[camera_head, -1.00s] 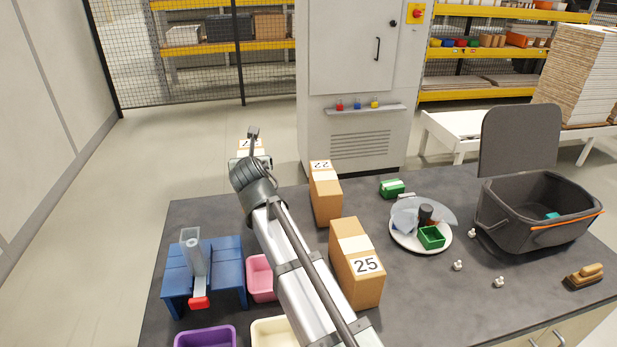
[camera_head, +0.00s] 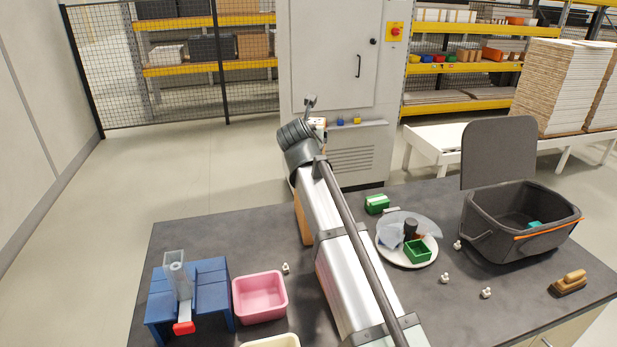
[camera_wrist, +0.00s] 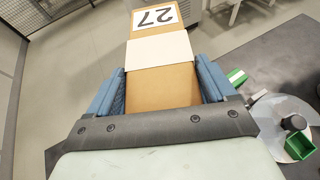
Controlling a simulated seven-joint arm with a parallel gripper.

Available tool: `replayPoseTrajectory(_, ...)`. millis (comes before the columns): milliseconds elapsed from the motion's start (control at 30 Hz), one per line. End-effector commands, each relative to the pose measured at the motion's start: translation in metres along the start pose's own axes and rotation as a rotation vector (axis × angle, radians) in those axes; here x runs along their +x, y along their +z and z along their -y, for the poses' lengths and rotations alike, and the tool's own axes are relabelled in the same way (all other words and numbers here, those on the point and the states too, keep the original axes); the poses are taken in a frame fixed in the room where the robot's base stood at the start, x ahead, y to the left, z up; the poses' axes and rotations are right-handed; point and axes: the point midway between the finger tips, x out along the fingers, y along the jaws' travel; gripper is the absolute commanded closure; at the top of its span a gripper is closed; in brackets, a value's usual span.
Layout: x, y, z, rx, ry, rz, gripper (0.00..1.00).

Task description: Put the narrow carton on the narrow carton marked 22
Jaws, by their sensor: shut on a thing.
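My gripper (camera_wrist: 160,88) is shut on a narrow brown carton (camera_wrist: 163,88) with a white band and the number 27, seen between its blue finger pads in the wrist view. In the head view only a small pale bit of this held carton (camera_head: 319,122) shows beside my wrist. Below it, a brown carton (camera_head: 302,219) stands on the table, mostly hidden behind my arm. It stands where the carton marked 22 showed earlier; its label is hidden now. The gap between the two cartons cannot be seen.
The dark table (camera_head: 210,232) holds a blue stand (camera_head: 212,290), a pink bin (camera_head: 260,297), a green-and-white box (camera_head: 377,204), a plate (camera_head: 428,257) with items, a grey tub (camera_head: 478,222) and a brush (camera_head: 569,283). A grey cabinet (camera_head: 325,60) stands behind.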

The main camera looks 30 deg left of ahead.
Motion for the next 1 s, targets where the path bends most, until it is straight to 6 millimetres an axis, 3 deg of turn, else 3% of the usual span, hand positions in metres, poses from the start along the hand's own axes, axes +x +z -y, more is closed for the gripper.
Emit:
replayPoseTrajectory(200, 0.013, -0.033, 0.0, -0.001, 0.002, -0.001, 0.87)
replayPoseTrajectory(700, 0.031, -0.076, -0.001, -0.002, 0.002, 0.0, 0.87)
replayPoseTrajectory(1000, 0.033, -0.08, -0.001, -0.001, 0.003, 0.002, 0.87)
